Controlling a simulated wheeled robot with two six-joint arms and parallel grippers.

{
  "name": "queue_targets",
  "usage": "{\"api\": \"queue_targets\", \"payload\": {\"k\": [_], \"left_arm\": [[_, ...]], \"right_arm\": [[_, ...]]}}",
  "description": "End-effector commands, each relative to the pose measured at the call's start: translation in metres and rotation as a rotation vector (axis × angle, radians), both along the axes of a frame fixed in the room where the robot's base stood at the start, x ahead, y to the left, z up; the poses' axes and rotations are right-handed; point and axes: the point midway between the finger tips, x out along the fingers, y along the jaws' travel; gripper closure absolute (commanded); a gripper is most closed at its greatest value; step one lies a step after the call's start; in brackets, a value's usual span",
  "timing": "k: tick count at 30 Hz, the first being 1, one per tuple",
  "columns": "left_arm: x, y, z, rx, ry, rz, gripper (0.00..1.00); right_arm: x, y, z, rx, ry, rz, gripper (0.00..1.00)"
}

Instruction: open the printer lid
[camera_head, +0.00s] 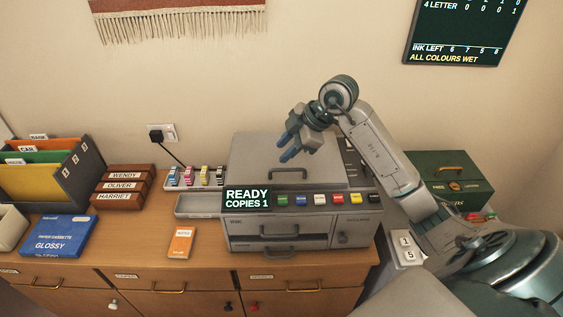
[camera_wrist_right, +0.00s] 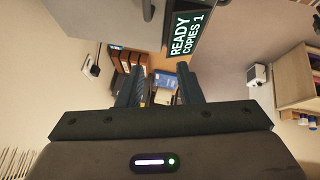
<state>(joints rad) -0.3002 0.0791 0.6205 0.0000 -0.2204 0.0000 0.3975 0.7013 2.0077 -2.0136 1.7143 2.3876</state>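The grey printer (camera_head: 300,226) stands on the wooden desk, with a lit display (camera_head: 247,198) reading READY, COPIES 1. Its flat lid (camera_head: 258,155) is down on top, with a handle (camera_head: 290,171) near the front edge. My right gripper (camera_head: 288,150) is above the lid, a little behind the handle in the picture, and does not touch the handle. In the right wrist view its two fingers (camera_wrist_right: 161,72) stand apart with nothing between them. That view shows the display (camera_wrist_right: 186,42) sideways. My left gripper is not in view.
A green box (camera_head: 450,178) stands right, behind my right arm. The air above the lid's left is clear.

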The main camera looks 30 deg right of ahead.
Motion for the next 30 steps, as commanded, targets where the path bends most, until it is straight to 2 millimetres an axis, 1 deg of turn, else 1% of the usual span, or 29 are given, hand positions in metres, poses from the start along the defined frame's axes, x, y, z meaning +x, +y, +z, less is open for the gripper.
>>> {"api": "queue_targets", "payload": {"k": [1,3,7,11,14,18,24,30], "left_arm": [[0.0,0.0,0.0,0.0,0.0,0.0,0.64],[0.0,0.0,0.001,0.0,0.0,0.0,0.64],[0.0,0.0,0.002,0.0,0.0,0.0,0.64],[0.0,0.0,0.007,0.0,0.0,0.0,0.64],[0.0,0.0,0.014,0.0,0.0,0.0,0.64],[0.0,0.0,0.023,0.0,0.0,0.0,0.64],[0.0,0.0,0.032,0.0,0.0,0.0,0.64],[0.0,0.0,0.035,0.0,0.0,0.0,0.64]], "right_arm": [[-0.001,-0.014,0.003,-0.043,0.035,-0.052,0.67],[-0.003,-0.029,0.005,-0.085,0.078,-0.116,0.67],[-0.005,-0.04,0.005,-0.117,0.113,-0.168,0.67],[-0.001,-0.036,-0.007,-0.114,0.12,-0.171,0.67],[0.005,-0.032,-0.022,-0.114,0.121,-0.17,0.67],[0.015,-0.025,-0.047,-0.112,0.121,-0.169,0.67],[0.026,-0.018,-0.076,-0.115,0.119,-0.168,0.67],[0.032,-0.015,-0.09,-0.117,0.115,-0.167,0.67]]}}
